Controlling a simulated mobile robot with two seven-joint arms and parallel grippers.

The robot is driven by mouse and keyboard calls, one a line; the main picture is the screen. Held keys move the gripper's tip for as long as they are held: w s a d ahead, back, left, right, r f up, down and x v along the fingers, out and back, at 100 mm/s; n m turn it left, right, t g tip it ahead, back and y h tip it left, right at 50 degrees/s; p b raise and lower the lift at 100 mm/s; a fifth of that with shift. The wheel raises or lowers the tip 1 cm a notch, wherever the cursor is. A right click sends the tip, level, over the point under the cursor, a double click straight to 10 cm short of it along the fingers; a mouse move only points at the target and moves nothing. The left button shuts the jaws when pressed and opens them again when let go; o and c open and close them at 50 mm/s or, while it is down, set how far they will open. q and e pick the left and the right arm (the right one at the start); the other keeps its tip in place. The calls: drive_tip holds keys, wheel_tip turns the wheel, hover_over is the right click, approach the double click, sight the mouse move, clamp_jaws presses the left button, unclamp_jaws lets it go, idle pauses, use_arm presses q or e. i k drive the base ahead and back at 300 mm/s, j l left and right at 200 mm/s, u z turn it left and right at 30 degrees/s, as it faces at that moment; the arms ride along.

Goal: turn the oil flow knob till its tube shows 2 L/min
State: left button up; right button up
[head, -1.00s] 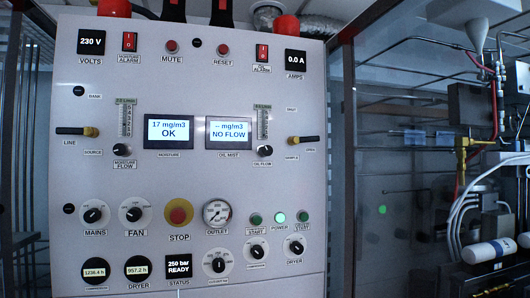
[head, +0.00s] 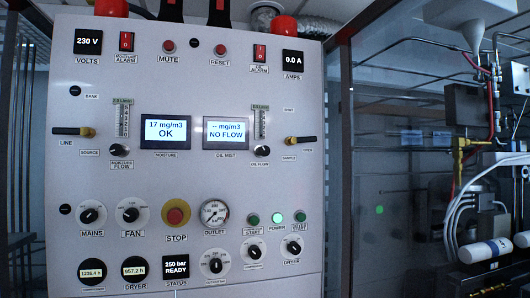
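The oil flow knob (head: 262,151) is a small black knob on the right half of the white panel, with an "OIL FLOW" label under it. Its tube (head: 260,123) is a narrow scaled flow tube just above it; its reading is too small to tell. The oil mist display (head: 226,133) left of the tube reads "-- mg/m3 NO FLOW". Neither of my grippers is in view.
The moisture flow knob (head: 118,151) and moisture display (head: 166,132), reading 17 mg/m3 OK, are at left. A lever with a brass end (head: 300,140) sits right of the oil flow knob. A red stop button (head: 176,215) is below. Glass and pipes stand at right.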

sight(264, 151)
drive_tip(key=k+l+z, duration=0.3)
drive_tip(key=l, duration=0.15)
drive_tip(key=l+z, duration=0.3)
drive_tip(key=k+l+z, duration=0.1)
drive_tip(key=l+z, duration=0.15)
